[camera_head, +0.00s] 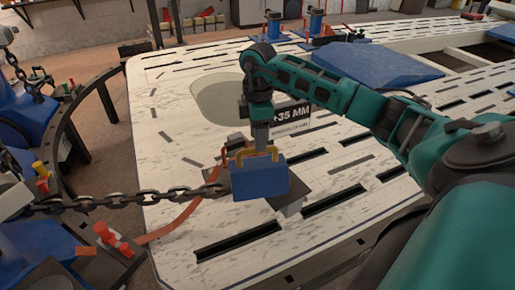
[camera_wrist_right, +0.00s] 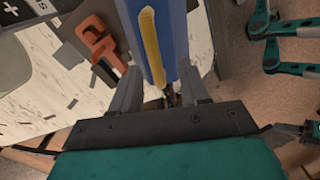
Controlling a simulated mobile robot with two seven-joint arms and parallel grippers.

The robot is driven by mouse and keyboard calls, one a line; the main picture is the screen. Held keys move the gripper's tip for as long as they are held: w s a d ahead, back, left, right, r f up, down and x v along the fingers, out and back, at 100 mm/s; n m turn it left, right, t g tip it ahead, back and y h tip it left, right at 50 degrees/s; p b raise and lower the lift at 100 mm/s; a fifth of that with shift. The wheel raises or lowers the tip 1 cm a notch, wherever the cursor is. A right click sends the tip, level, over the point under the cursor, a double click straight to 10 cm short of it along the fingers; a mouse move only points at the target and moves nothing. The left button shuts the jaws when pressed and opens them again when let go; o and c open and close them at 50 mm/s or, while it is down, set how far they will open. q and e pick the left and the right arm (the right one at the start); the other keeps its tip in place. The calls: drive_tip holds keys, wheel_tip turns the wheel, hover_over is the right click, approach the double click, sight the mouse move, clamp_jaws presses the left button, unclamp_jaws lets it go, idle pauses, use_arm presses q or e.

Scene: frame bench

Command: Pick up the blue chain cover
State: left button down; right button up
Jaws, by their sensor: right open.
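The blue chain cover (camera_head: 260,179) is a blue box with a yellow handle on top, on the slotted bench around the right end of a dark chain (camera_head: 130,201). My right gripper (camera_head: 262,146) points down right above the cover, at its handle. In the right wrist view the cover (camera_wrist_right: 178,40) lies between the two open fingers of the gripper (camera_wrist_right: 162,90), with its yellow handle running along it. I cannot tell whether the fingers touch it. My left gripper is in neither view.
An orange clamp-like part (camera_wrist_right: 98,42) sits close beside the cover. A red strap (camera_head: 178,222) runs across the bench edge. A +35 MM sign (camera_head: 292,116) stands behind my right wrist. The slotted bench top (camera_head: 340,165) is mostly free to the right.

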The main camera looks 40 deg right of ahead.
sight(257, 165)
drive_tip(key=f, duration=0.2)
drive_tip(key=f+b, duration=0.1)
drive_tip(key=f, duration=0.3)
drive_tip(key=shift+w+d, duration=0.2)
drive_tip(key=shift+w, duration=0.15)
drive_tip(key=shift+r, duration=0.1)
clamp_jaws()
drive_tip(key=shift+w+r, duration=0.1)
idle(0.9)
